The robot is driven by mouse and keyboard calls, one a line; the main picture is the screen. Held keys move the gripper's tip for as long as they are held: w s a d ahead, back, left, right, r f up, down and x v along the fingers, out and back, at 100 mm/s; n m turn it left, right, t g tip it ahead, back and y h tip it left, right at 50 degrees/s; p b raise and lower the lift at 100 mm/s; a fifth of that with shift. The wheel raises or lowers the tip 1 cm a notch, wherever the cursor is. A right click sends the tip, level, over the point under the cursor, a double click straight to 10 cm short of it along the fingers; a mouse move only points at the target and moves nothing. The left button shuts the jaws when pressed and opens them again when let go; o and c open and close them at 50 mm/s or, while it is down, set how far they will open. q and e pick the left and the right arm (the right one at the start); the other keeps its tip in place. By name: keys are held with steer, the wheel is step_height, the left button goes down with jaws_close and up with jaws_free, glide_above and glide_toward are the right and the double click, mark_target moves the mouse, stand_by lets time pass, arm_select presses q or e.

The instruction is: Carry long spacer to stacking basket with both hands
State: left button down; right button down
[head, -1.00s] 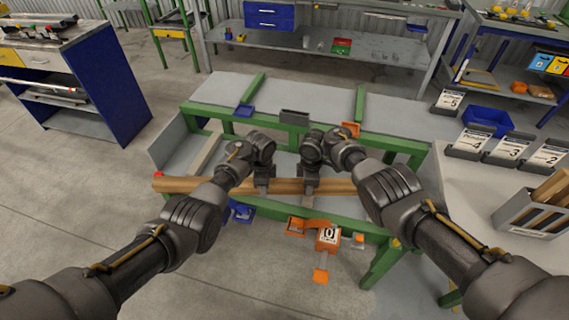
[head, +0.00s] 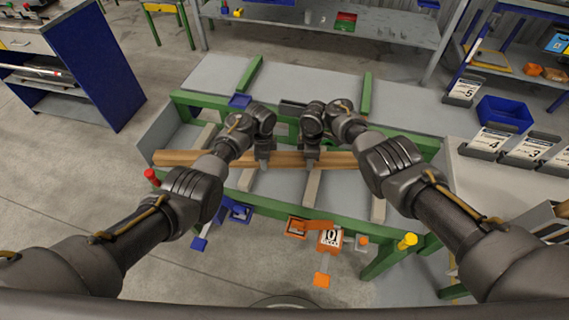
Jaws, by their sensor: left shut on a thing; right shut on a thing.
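The long spacer (head: 288,160) is a long brown wooden bar. It lies level across the picture, over the runout table (head: 240,180), in the head view. My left gripper (head: 264,164) is shut on it left of its middle. My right gripper (head: 311,164) is shut on it a short way to the right. My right forearm hides its right end. I cannot tell how high it is above the table. A grey container at the right edge (head: 548,219), partly cut off, may be the stacking basket.
The table has a green frame, pale crossbars and a red knob (head: 152,177). An orange device (head: 330,238) hangs on its front. At right a bench holds number signs (head: 486,140) near a blue bin (head: 504,113). A blue cabinet (head: 90,70) stands at left, with free floor before it.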

arm_select(q)
steer(key=shift+w+f, duration=0.1)
steer(key=shift+f, duration=0.05)
arm_select(e)
steer(key=shift+w+a+f, duration=0.1)
steer(key=shift+w+f, duration=0.05)
